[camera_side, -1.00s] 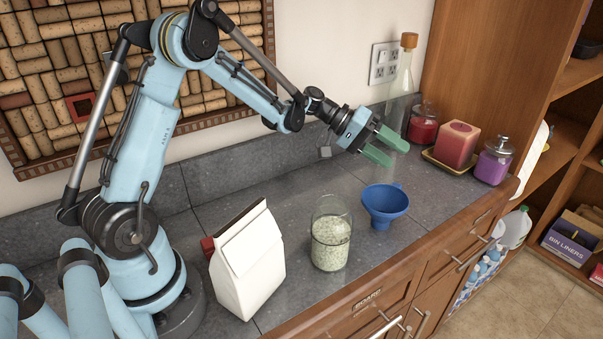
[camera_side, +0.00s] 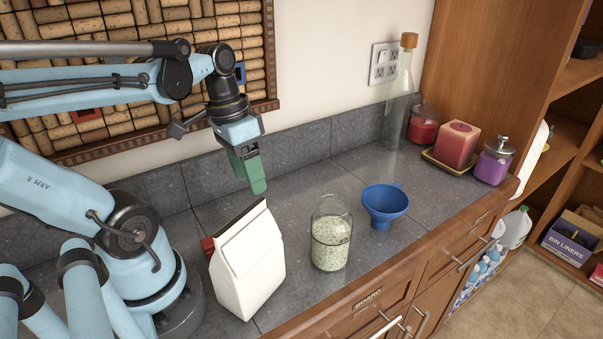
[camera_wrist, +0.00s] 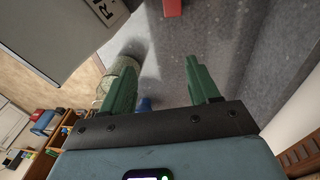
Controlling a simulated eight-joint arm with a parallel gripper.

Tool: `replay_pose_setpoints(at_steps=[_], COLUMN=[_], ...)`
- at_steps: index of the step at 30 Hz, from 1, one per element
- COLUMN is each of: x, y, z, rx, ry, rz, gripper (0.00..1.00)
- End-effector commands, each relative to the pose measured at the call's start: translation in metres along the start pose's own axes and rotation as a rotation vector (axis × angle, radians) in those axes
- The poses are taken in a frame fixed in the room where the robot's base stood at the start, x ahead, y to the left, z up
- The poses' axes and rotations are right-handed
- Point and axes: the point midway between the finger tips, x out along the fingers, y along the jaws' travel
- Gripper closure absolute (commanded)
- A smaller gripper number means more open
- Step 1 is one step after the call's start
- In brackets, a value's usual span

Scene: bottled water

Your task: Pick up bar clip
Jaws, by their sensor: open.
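A white paper bag (camera_side: 250,262) stands upright on the counter. In the wrist view, a red piece (camera_wrist: 172,8) shows at the top edge beside the grey side of the bag (camera_wrist: 60,30). My gripper (camera_side: 251,175) is above and behind the bag, its green fingers pointing down. In the wrist view my gripper (camera_wrist: 160,78) is open with nothing between the fingers.
A glass jar of pale grains (camera_side: 331,240) stands right of the bag, then a blue funnel (camera_side: 385,202). The wall is close behind.

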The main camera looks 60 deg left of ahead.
Motion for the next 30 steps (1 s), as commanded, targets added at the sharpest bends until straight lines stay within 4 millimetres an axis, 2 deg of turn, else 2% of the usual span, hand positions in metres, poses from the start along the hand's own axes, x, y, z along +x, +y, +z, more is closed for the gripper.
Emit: replay_pose_setpoints(at_steps=[1,3,9,14,30], x=[0.001,0.003,0.005,0.013,0.065], y=[-0.003,-0.007,-0.015,-0.018,-0.024], z=[0.015,0.032,0.057,0.061,0.065], rx=[0.005,0.012,0.024,0.026,0.026], ry=[-0.022,-0.053,-0.102,-0.109,-0.107], rz=[-0.031,-0.071,-0.135,-0.144,-0.142], gripper=[0.39,0.39,0.39,0.39,0.39])
